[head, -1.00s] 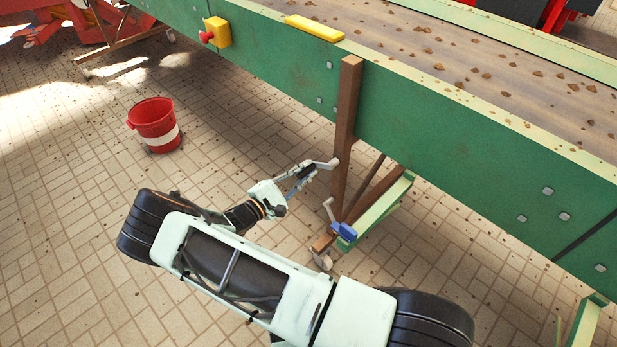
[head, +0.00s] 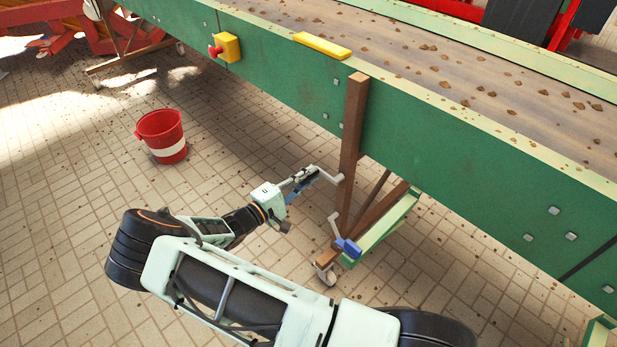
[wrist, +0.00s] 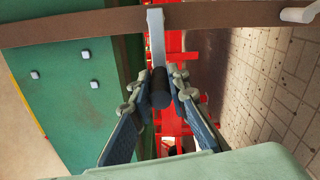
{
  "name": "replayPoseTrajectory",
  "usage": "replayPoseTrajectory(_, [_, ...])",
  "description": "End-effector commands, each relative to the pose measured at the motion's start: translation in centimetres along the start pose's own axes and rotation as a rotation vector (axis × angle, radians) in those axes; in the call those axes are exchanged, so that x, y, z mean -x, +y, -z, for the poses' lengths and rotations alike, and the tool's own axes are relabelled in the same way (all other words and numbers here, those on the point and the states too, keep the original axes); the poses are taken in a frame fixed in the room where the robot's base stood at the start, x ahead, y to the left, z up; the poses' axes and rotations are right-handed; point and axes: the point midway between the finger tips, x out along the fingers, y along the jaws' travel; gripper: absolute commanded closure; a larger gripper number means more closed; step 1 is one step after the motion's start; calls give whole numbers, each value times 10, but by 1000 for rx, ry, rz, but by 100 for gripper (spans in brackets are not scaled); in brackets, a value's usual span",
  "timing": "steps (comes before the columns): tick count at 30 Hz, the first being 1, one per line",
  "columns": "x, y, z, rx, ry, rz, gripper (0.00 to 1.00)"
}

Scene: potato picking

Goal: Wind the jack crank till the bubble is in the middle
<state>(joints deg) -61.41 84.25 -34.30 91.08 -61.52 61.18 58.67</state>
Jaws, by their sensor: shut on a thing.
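The jack crank (head: 327,175) is a pale grey arm at the brown wooden post (head: 353,130) on the conveyor's side. In the wrist view its arm (wrist: 156,38) comes from the brown beam and ends in a dark round handle (wrist: 160,90). My gripper (head: 304,178) is shut on that handle, with one blue-padded finger on each side of it, as the wrist view shows (wrist: 159,86). A yellow bar (head: 322,46), perhaps the level, lies on the conveyor's near edge. No bubble can be made out on it.
A blue clamp (head: 347,247) with a grey lever is low on the support, above a small wheel (head: 326,275). The green conveyor side (head: 440,150) runs close behind the post. A red bucket (head: 162,135) stands left on open tiled floor.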

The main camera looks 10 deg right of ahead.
Motion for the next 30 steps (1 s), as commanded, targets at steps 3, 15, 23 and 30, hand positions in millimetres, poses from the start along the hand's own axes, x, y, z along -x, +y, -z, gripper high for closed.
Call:
replayPoseTrajectory(3, [1,2,1,-4,2,-4,100])
replayPoseTrajectory(15, [0,2,1,-3,1,-3,68])
replayPoseTrajectory(23, [0,1,0,-2,0,-1,67])
replayPoseTrajectory(30, [24,1,1,-4,3,0,67])
